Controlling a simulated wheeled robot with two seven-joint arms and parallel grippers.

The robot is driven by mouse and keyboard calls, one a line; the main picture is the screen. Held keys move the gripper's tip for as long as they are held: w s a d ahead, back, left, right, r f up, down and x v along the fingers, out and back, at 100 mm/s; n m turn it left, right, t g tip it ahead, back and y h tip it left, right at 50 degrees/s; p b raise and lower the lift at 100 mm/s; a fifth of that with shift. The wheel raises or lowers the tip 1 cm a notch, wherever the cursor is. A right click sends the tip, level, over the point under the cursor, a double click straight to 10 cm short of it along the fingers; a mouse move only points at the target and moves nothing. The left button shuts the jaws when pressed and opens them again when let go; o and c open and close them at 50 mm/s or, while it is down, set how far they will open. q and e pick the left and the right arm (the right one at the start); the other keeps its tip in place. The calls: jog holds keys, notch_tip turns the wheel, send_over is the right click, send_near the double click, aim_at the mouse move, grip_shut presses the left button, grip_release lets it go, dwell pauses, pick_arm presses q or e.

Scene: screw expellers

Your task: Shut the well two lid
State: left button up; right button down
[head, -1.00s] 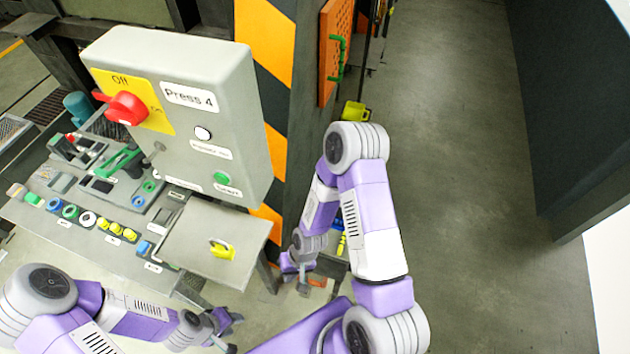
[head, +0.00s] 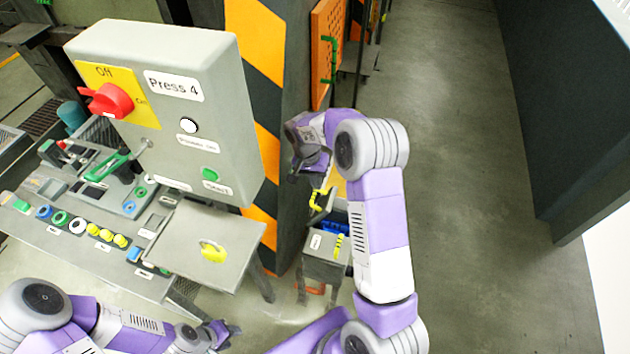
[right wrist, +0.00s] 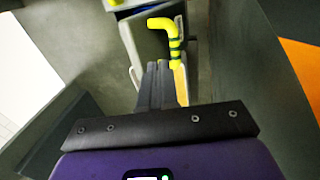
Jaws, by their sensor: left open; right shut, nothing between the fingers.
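A small grey box (head: 325,262) stands on a stand right of the striped pillar in the head view. Its label is too small to read, so I cannot tell whether it is well two. Its lid seems raised, with a yellow handle (head: 318,201). In the right wrist view a grey panel (right wrist: 148,42) stands tilted beside a yellow handle (right wrist: 162,24) with dark bands. My right gripper (head: 310,168) is shut and empty, above and behind the handle; its dark fingers (right wrist: 160,70) point toward the panel and look close to it. My left gripper (head: 225,335) is open, low at the left.
The Press 4 control box (head: 165,110) stands on the left over a button panel (head: 90,245). A flat grey plate (head: 205,245) with a yellow handle lies at its right end. Blue items (head: 332,226) show in the small box. Floor on the right is clear.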

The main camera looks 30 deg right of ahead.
aim_at(322, 203)
pick_arm(q)
jog(key=shift+f+b, duration=0.55)
jog(key=shift+f, duration=0.15)
pick_arm(e)
jog(key=f, duration=0.4)
jog(key=s+f, duration=0.1)
jog(key=f, duration=0.1)
jog(key=shift+d+f, duration=0.1)
jog(key=shift+d, duration=0.2)
